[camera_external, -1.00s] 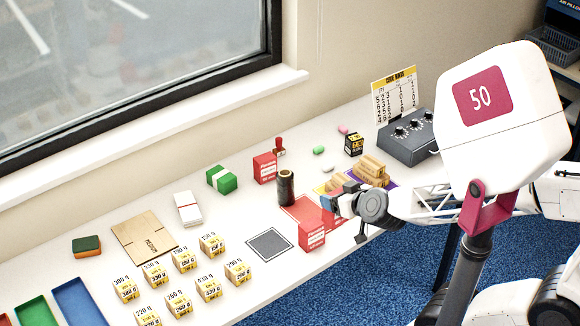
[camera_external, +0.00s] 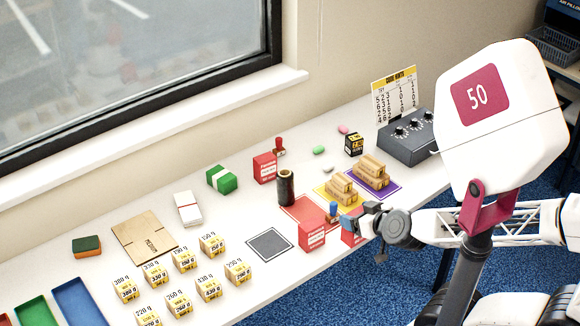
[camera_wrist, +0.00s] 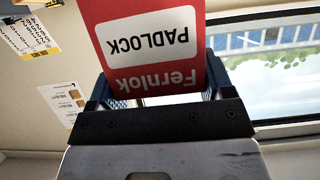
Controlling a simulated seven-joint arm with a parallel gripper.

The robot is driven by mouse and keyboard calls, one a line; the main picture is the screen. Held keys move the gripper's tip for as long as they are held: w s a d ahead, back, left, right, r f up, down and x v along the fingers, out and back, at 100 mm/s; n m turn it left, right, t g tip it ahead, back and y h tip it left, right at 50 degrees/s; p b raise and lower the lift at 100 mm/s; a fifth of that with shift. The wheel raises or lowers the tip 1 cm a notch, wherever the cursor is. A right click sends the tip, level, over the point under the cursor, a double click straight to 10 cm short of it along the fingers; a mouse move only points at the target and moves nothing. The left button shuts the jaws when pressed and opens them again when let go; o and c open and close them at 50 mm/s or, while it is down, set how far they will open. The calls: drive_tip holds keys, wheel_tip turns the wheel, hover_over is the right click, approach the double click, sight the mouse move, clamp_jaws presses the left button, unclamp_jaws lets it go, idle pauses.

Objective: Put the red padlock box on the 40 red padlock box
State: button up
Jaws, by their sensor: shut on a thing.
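My gripper (camera_external: 353,218) is shut on a red padlock box (camera_external: 350,236), held near the table's front edge. In the wrist view the held box (camera_wrist: 157,45) shows a white "PADLOCK" label and "Fernlok", upside down, between the fingers. A second red padlock box (camera_external: 312,237) is left of the gripper, by the red mat (camera_external: 300,208). A third red padlock box (camera_external: 265,168) is farther back, near the wall. I cannot read a 40 on any box. The gap under the held box is hard to judge.
A dark cylinder (camera_external: 285,188) stands by the red mat. Wooden blocks lie on yellow and purple mats (camera_external: 386,192) behind the gripper. A grey square (camera_external: 268,245) is bare. Several small labelled weight boxes (camera_external: 208,287) stand at front left.

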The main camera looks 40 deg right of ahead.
drive_tip(key=shift+w, duration=0.25)
drive_tip(key=w+a+f, duration=0.1)
drive_tip(key=w, duration=1.3)
drive_tip(key=shift+w+a+f, duration=0.2)
drive_tip(key=shift+w+a, duration=0.05)
drive_tip(key=shift+w, duration=0.05)
idle(0.3)
drive_tip(key=shift+w, duration=0.1)
drive_tip(key=shift+w+f, duration=0.2)
drive_tip(key=shift+f, duration=0.7)
drive_tip(key=shift+w+f, duration=0.15)
drive_tip(key=shift+f, duration=0.75)
drive_tip(key=shift+f, duration=0.1)
drive_tip(key=o, duration=1.1)
